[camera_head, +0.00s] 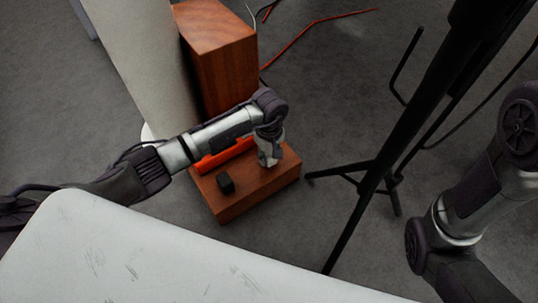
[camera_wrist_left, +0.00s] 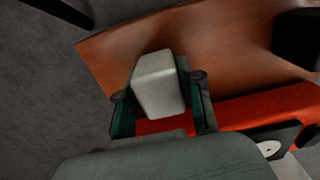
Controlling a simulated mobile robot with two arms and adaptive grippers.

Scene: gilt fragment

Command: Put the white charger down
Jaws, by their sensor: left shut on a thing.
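The white charger (camera_wrist_left: 158,85) is a small rounded white block. In the left wrist view it sits between the two fingers of my left gripper (camera_wrist_left: 160,92), which is shut on it. In the head view my left gripper (camera_head: 268,152) is over the right part of a low wooden block (camera_head: 248,197), and the charger is hard to tell apart from the gripper there. I cannot tell whether the charger touches the wood. My right arm shows at the right edge of the head view, but its gripper is out of view.
A small black block (camera_head: 225,183) and a red-orange object (camera_head: 223,157) lie on the low wooden block. A tall wooden box (camera_head: 217,58) stands behind. A black stand (camera_head: 366,190) is to the right. A white surface (camera_head: 140,255) fills the front left. Cables lie on the grey floor.

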